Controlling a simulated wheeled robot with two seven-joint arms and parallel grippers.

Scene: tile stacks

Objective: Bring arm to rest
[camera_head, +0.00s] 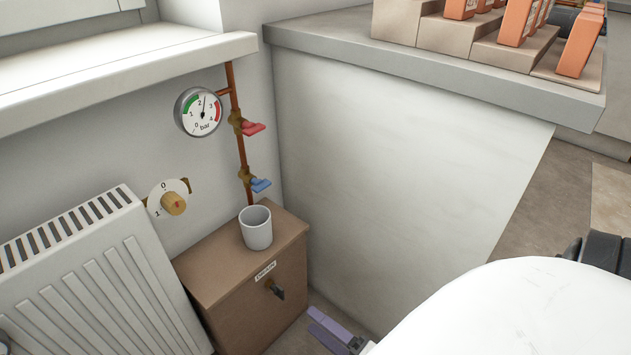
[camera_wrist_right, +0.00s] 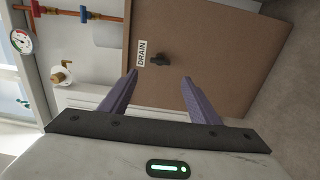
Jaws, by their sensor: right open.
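My right gripper (camera_head: 330,330) shows at the bottom of the head view, low in front of the brown drain cabinet, with a large white part of my arm to its right. In the right wrist view its two purple fingers (camera_wrist_right: 160,95) are spread apart with nothing between them. The cabinet (camera_wrist_right: 215,50) with its DRAIN label and dark knob (camera_wrist_right: 160,59) lies beyond the fingertips, which look apart from it. My left gripper is in neither view.
A white cup (camera_head: 256,229) stands on the cabinet (camera_head: 225,262). Above are a pressure gauge (camera_head: 199,112), a red valve (camera_head: 252,128) and a blue valve (camera_head: 260,185). A dial (camera_head: 173,203) and radiator (camera_head: 95,280) are left. A grey counter (camera_head: 430,68) holds orange tiles (camera_head: 578,45).

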